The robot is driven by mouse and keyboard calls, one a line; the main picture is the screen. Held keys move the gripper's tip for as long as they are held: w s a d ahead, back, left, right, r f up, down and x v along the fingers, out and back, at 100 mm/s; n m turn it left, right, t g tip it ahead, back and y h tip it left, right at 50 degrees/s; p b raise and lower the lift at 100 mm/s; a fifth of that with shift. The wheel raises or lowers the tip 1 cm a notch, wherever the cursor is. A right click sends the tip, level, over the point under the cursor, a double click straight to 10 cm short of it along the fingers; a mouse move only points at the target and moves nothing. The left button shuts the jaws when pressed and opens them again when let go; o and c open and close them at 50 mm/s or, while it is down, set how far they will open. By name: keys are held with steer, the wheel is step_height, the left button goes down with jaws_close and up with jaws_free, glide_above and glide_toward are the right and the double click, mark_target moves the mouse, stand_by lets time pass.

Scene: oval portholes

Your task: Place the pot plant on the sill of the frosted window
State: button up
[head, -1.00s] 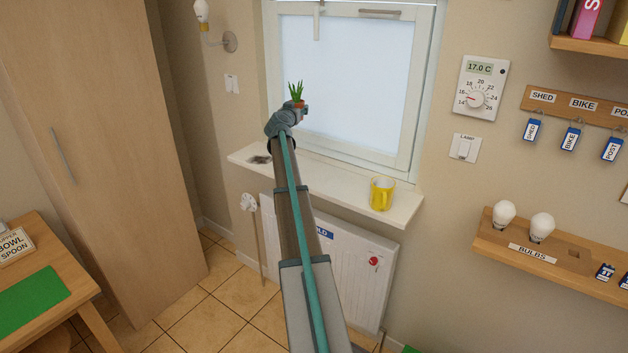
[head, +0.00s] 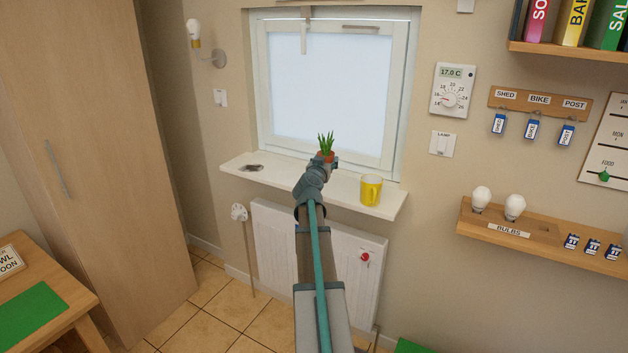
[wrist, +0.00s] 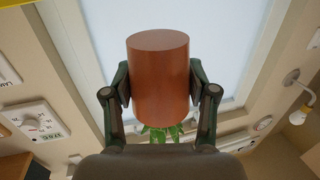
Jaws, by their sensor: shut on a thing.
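The pot plant (head: 326,147) has a terracotta pot with spiky green leaves and looks upright in the head view. My gripper (head: 324,165) is shut on its pot. In the wrist view the brown pot (wrist: 158,78) sits between both fingers, with green leaves (wrist: 160,133) showing past it. The frosted window (head: 335,90) is pale and closed behind the plant. Its white sill (head: 285,180) runs below. The plant appears in front of or over the middle of the sill; I cannot tell whether the pot touches it.
A dark patch (head: 251,168) lies on the sill's left part. A radiator (head: 275,245) is below. A thermostat (head: 453,91) and a bulb shelf (head: 540,236) are on the right wall.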

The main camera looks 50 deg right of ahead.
steer(key=w+d+f+b, duration=0.1)
steer(key=w+d+f, duration=0.2)
steer(key=w, duration=0.1)
steer(key=w+d+f+b, duration=0.1)
steer(key=w+d+f, duration=0.3)
steer(key=shift+w+d+f, duration=0.15)
steer(key=shift+d+f, duration=0.1)
steer(key=shift+d, duration=0.05)
steer(key=shift+w+d+f, duration=0.3)
steer(key=shift+w+f, duration=0.05)
steer(key=shift+f, duration=0.3)
steer(key=shift+w+d+f+b, duration=0.1)
steer(key=shift+f+b, duration=0.5)
steer(key=shift+f, duration=1.1)
steer(key=o, duration=1.3)
steer(key=shift+f, duration=0.15)
steer(key=shift+o, duration=0.2)
